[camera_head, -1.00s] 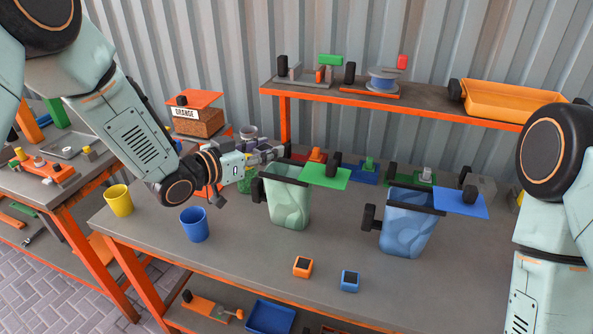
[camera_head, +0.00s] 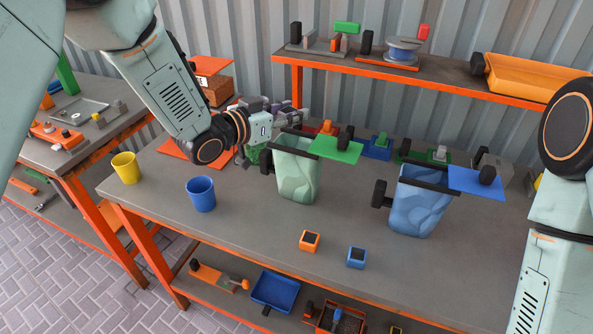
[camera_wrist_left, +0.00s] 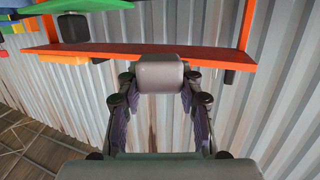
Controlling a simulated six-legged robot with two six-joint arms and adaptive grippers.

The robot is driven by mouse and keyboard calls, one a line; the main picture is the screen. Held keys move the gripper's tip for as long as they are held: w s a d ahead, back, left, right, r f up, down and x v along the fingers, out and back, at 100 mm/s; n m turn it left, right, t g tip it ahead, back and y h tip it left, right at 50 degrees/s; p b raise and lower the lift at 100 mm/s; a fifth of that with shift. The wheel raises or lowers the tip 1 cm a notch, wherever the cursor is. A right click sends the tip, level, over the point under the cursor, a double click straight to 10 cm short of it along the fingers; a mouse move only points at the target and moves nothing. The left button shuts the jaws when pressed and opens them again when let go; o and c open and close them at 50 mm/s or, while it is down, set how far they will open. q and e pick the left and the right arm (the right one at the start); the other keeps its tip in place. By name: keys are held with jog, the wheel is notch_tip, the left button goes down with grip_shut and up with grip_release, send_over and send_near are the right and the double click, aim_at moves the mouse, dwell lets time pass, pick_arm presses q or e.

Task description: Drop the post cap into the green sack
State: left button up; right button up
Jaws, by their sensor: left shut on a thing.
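The green sack (camera_head: 298,180) stands open on the workbench, with a dark rim and a green flap on its right. My left gripper (camera_head: 286,114) is above and just behind the sack's left side in the head view. In the left wrist view the gripper (camera_wrist_left: 160,92) is shut on a grey, rounded block, which I take as the post cap (camera_wrist_left: 161,72), held between its fingertips. In the head view the cap is hard to tell from the fingers. My right arm shows at the right edge, but its gripper is out of view.
A blue sack (camera_head: 415,205) with a blue flap stands to the right. A blue cup (camera_head: 201,195) and a yellow cup (camera_head: 125,168) stand at the left. An orange block (camera_head: 310,241) and a blue block (camera_head: 356,257) lie in front. A raised shelf (camera_head: 435,79) runs behind.

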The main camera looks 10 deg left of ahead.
pick_arm(q)
jog(key=shift+w+f, duration=0.1)
jog(key=shift+f, duration=0.45)
jog(key=shift+d+r, duration=0.15)
jog(key=shift+d, duration=0.1)
jog(key=o, duration=1.1)
jog(key=shift+a, duration=0.2)
jog(key=shift+o, duration=0.5)
jog(key=shift+d, duration=0.15)
jog(key=v, duration=1.2)
